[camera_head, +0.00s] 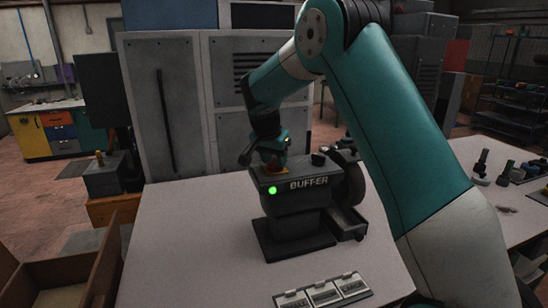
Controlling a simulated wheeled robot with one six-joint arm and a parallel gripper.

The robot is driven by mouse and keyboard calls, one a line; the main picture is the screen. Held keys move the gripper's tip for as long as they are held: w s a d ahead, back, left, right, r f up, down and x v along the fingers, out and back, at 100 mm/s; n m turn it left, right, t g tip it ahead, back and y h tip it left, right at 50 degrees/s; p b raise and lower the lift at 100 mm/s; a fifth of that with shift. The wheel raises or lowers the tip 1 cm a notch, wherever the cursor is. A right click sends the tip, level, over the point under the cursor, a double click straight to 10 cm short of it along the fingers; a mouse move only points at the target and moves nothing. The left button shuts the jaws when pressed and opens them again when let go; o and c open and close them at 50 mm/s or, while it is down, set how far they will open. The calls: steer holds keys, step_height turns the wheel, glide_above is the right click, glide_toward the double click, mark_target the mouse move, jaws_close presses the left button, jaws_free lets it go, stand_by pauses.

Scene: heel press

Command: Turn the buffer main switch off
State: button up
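The buffer (294,205) is a dark grey machine with "BUFFER" lettering, standing on a light table. A green light (272,190) glows on its front face. A dark round knob (318,159) sits on its top at the right. A patch of yellow with some red shows on its top left, mostly hidden by my gripper, so I cannot make out the switch there. My gripper (270,165) is low over that spot, pointing down. Its fingers are too small and dark to tell whether they are open or touching anything.
The table (190,245) is clear left of the buffer. Labelled plates (322,292) lie at its front edge. A wheel (352,186) and small tray (347,222) are at the buffer's right. An open box (62,270) stands front left; grey cabinets (180,110) stand behind.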

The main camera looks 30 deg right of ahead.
jaws_close()
steer(key=shift+f+n+b, duration=0.1)
steer(key=shift+n+b, duration=0.2)
steer(key=shift+n, duration=0.1)
steer(key=n+t+b, duration=0.1)
steer(key=n+b, duration=0.1)
steer(key=shift+d+n+y, duration=0.1)
steer(key=shift+n+y, duration=0.2)
steer(key=shift+n, duration=0.1)
steer(key=n+y+b, duration=0.1)
steer(key=n, duration=0.1)
steer(key=n+t+y+b, duration=0.1)
steer(key=n, duration=0.2)
steer(key=n+y, duration=0.1)
steer(key=n, duration=0.2)
steer(key=n+y, duration=0.1)
steer(key=n, duration=0.1)
steer(key=shift+d+n, duration=0.15)
steer(key=shift+n, duration=0.25)
steer(key=shift+r+n+y, duration=0.2)
steer(key=shift+n+y, duration=0.4)
steer(key=shift+n, duration=1.1)
